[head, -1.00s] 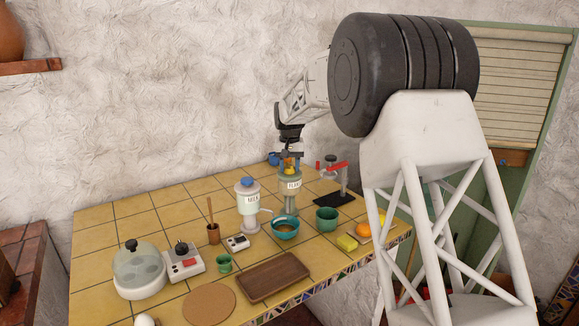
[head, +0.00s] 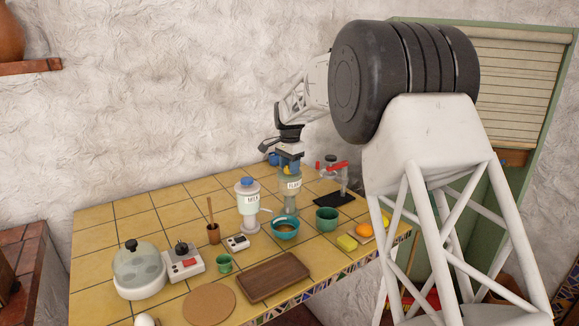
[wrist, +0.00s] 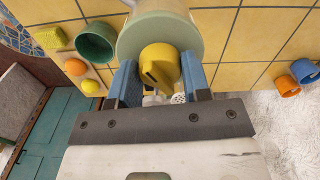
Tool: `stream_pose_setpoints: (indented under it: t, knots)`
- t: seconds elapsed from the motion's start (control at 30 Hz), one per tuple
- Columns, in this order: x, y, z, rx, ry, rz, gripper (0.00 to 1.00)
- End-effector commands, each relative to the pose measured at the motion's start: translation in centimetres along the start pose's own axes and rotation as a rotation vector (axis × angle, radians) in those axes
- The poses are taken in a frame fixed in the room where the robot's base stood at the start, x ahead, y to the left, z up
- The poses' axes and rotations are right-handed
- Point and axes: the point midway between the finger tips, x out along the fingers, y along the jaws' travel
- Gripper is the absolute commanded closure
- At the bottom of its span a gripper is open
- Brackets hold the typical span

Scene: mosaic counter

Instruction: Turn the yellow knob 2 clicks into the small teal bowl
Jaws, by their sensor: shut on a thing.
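The yellow knob (wrist: 160,68) sits on the top of the flour dispenser (head: 290,197), whose pale green round top (wrist: 207,38) surrounds it in the wrist view. My gripper (wrist: 158,80) has its blue fingers on either side of the knob and is shut on it. In the head view my gripper (head: 290,164) is over the dispenser and hides most of the knob. The small teal bowl (head: 274,231) stands on the counter in front of the dispenser, with something brownish inside. I cannot make it out in the wrist view.
A milk dispenser (head: 248,206) stands left of the flour one. A green bowl (head: 327,218), yellow sponge (head: 347,243) and orange fruit (head: 365,230) are to the right. A red-handled device (head: 334,183) stands behind them. A brown tray (head: 274,277) lies in front.

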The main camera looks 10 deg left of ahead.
Motion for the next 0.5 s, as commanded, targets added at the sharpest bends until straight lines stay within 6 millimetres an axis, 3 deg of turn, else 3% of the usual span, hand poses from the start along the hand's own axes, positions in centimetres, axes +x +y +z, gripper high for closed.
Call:
stream_pose_setpoints:
  t: [0.5]
  knots:
    - [-0.11, -0.02, -0.03, 0.414, 0.001, -0.002, 0.80]
